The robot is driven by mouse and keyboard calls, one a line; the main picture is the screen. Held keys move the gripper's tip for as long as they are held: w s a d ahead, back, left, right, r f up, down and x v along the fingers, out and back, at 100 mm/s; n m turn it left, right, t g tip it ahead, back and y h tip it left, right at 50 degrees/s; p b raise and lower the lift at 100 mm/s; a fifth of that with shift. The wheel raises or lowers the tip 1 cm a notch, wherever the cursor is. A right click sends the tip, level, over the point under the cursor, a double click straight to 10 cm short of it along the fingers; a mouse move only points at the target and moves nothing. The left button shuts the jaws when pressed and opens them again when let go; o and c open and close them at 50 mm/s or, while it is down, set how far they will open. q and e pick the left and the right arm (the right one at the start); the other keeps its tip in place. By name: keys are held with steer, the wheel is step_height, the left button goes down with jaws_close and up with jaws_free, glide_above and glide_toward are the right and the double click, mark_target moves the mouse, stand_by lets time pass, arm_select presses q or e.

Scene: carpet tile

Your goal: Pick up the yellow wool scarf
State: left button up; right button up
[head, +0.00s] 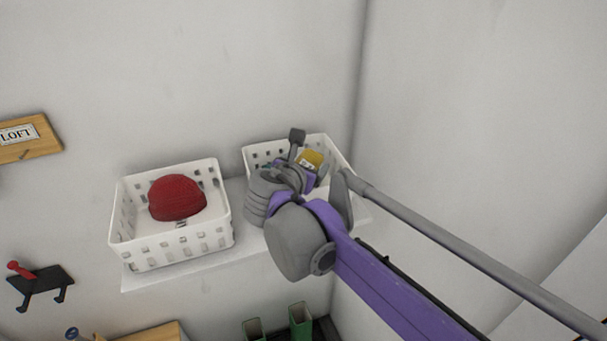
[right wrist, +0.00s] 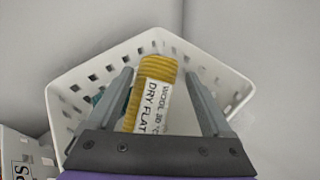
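The yellow wool scarf (right wrist: 155,70) is a ribbed roll with a white care label, in a white slotted basket (right wrist: 225,75). In the head view, part of the scarf (head: 313,157) shows behind my right gripper (head: 307,155), which reaches into the right basket (head: 262,151). In the right wrist view, my right gripper (right wrist: 158,74) has its fingers spread, one on each side of the scarf, with a gap clear at the right finger. Whether the left finger touches the scarf cannot be told. My left gripper is not in view.
A second white basket (head: 180,247) with a red knitted hat (head: 177,198) stands left on the same white shelf (head: 150,278). Walls meet in a corner right of the scarf's basket. A dark wall hook (head: 42,286) and a wooden LOFT sign (head: 35,150) are at left.

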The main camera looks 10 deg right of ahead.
steer(key=shift+r, duration=0.1)
steer(key=c, duration=1)
